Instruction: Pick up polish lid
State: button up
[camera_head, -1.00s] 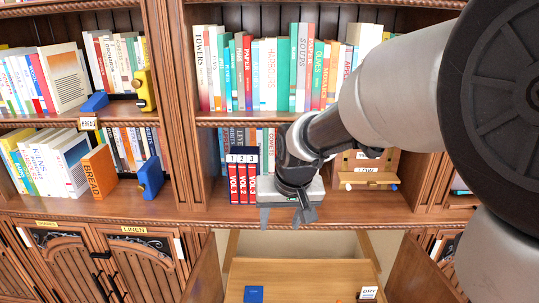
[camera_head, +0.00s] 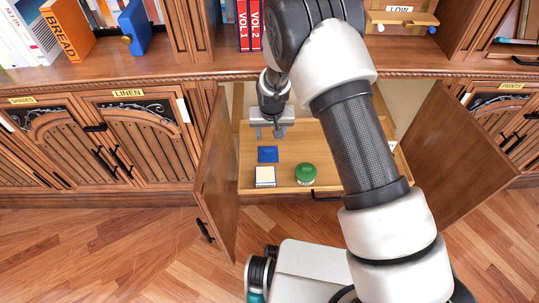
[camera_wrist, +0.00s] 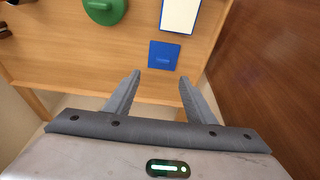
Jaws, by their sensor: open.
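A small flat blue square piece (camera_head: 268,154) with a raised grip lies on the wooden pull-out tray (camera_head: 337,158); it looks like the polish lid. The wrist view shows the blue piece (camera_wrist: 163,57) just beyond my fingertips. Next to it on the tray is a cream-topped box with a blue edge (camera_head: 265,177), seen also in the wrist view (camera_wrist: 181,14). My gripper (camera_head: 270,132) is open and empty, pointing down above the back part of the tray. Its two fingers (camera_wrist: 159,77) are apart, with the blue piece roughly in line with the gap between them.
A round green object (camera_head: 306,173) sits on the tray to the right of the box. Open cabinet doors stand at the left (camera_head: 217,175) and right (camera_head: 448,140) of the tray. The bookshelf ledge (camera_head: 170,83) is above and behind.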

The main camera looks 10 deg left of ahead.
jog(key=b, duration=0.2)
send_over(268, 150)
jog(key=s+d, duration=0.1)
jog(key=s, duration=0.1)
notch_tip(268, 150, down, 8)
jog(key=shift+w+d+r, duration=0.1)
jog(key=shift+r, duration=0.1)
jog(key=x, duration=0.1)
jog(key=b+x, duration=0.1)
jog(key=x, duration=0.3)
jog(key=shift+a+b, duration=0.35)
jog(key=shift+b, duration=0.05)
jog(key=c, duration=1.1)
